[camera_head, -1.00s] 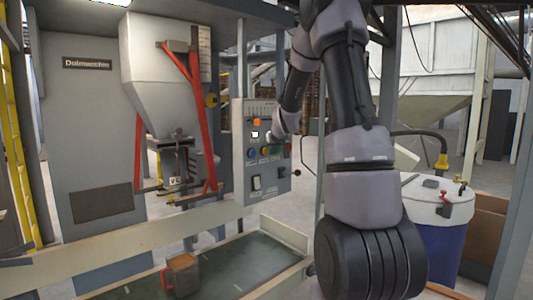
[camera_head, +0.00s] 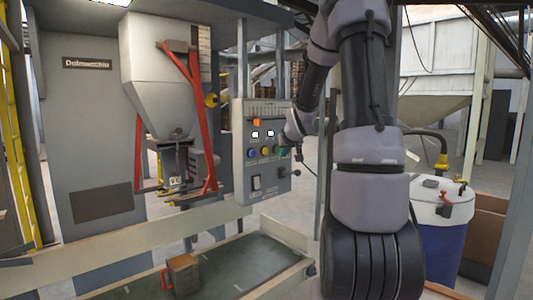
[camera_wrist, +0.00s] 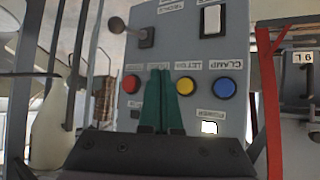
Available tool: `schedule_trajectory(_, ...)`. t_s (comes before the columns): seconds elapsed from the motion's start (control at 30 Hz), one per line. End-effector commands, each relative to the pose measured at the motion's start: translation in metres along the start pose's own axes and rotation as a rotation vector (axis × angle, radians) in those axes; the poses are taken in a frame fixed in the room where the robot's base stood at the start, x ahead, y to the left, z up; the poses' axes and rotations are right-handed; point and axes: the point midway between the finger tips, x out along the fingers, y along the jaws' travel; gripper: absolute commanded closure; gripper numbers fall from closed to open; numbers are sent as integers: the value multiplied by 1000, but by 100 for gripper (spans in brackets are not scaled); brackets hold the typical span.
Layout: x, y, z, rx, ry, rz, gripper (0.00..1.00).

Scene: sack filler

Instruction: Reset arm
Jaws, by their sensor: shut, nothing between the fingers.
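My gripper (camera_wrist: 164,102) is shut and empty in the wrist view. Its two dark green fingers are together and point up the picture at the control panel. They stand in front of the row between the red button (camera_wrist: 131,84) and the yellow button (camera_wrist: 186,84). I cannot tell whether they touch the panel. My arm is bent and comes down on the right side of that view.
The hopper (camera_head: 160,70) with red bars stands left of the panel. A small brown box with a red handle (camera_head: 182,275) is on the conveyor (camera_head: 235,270). A blue-and-white drum (camera_head: 440,225) stands at right. A blue button (camera_wrist: 224,88) and lever (camera_wrist: 145,37) are on the panel.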

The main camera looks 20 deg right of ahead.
Motion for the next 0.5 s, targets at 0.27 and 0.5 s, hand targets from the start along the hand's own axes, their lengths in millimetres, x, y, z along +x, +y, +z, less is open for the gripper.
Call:
schedule_trajectory(0.27, 0, 0, 0, 0, 0, 0, 100)
schedule_trajectory(0.5, -4, -2, -1, 0, -2, 0, 100)
